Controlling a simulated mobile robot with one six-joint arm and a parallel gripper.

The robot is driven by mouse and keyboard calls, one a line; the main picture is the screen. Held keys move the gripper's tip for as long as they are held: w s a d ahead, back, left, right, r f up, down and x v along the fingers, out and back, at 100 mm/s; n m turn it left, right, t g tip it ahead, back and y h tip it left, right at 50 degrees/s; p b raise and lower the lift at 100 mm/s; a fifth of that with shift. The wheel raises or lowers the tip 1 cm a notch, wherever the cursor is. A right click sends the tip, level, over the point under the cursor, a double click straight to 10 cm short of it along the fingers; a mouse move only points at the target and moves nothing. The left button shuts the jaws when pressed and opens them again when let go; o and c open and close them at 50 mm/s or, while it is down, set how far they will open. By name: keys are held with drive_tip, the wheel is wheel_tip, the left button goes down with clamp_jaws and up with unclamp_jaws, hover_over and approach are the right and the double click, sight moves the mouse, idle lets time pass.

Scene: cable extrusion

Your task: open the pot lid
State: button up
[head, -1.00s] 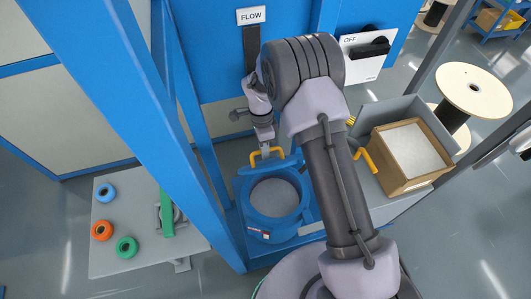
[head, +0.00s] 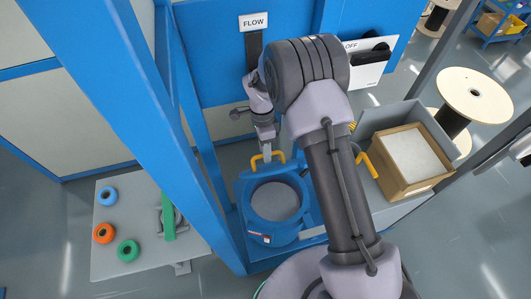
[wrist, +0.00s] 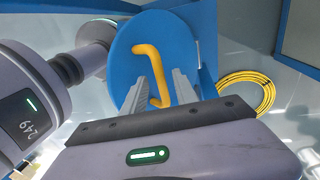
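The blue pot (head: 300,222) stands open in the blue frame, its round grey interior showing from above. Its blue lid (wrist: 128,58) stands raised at the back of the pot, with a yellow handle (wrist: 153,62) on its face. In the head view the handle (head: 277,154) shows at the pot's back edge. My gripper (wrist: 160,82) is at the handle, with one finger on each side of it. The fingers look apart, with gaps beside the handle. The fingertips are small and partly merged with the handle in the head view (head: 267,154).
Blue frame posts (head: 150,140) rise close to the left of the pot. A cardboard box (head: 405,160) and another yellow handle (head: 367,163) are to the right. A yellow cable coil (wrist: 248,92) lies beyond the lid. A side table (head: 130,215) holds coloured rings.

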wheel_tip(320, 180, up, 10)
drive_tip(key=w+p, duration=0.1)
drive_tip(key=p, duration=0.1)
drive_tip(key=shift+w+a, duration=0.25)
drive_tip(key=shift+w, duration=0.15)
drive_tip(key=shift+f, duration=0.1)
